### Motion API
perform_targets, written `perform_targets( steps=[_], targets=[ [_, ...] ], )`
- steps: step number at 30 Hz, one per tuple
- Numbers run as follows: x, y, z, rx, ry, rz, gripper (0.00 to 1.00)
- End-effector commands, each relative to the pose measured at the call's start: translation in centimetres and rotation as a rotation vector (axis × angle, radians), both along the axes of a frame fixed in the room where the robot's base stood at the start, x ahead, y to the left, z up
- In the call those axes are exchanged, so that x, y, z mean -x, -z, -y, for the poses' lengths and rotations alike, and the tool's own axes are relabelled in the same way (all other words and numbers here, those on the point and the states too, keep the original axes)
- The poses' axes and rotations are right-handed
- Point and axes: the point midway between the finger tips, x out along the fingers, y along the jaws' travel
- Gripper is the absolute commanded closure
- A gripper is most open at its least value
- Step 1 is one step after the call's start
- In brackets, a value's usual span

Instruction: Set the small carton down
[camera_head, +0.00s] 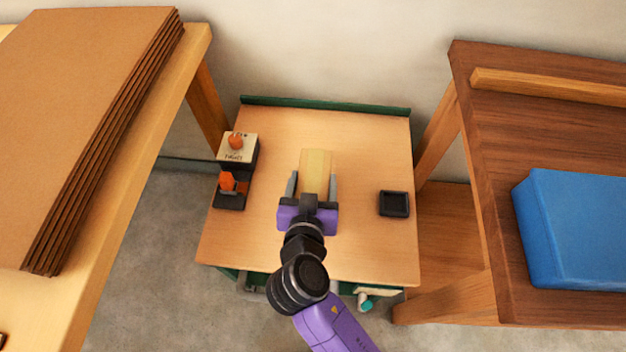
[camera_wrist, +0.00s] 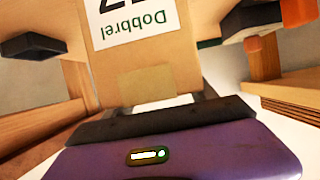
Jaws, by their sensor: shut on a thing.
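The small carton (camera_head: 316,163) is tan with a paler strip along it. My gripper (camera_head: 313,175) is shut on it, with a grey finger on each side, over the middle of a light wooden table (camera_head: 360,150). In the wrist view the carton (camera_wrist: 147,86) fills the upper middle, close to my purple gripper body. Its white label reads "Dobbrel" upside down. The carton's underside is hidden, so I cannot tell whether it touches the table.
A black square tray (camera_head: 394,203) lies right of the carton. On the left stand a pale box with an orange knob (camera_head: 238,147) and a dark one with an orange part (camera_head: 231,190). Stacked brown sheets (camera_head: 85,110) and a blue block (camera_head: 580,230) lie on side tables.

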Motion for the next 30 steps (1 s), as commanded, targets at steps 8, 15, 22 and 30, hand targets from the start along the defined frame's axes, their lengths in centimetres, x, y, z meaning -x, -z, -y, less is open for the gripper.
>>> perform_targets(
  steps=[8, 15, 22, 30],
  targets=[
    [0.0, 0.2, 0.0, 0.000, 0.000, 0.000, 0.13],
    [0.0, 0.0, 0.0, 0.000, 0.000, 0.000, 0.13],
    [2.1, -1.0, -0.1, 0.000, -0.002, 0.001, 0.13],
    [7.3, -3.1, -0.3, 0.000, -0.003, 0.000, 0.13]
  ],
)
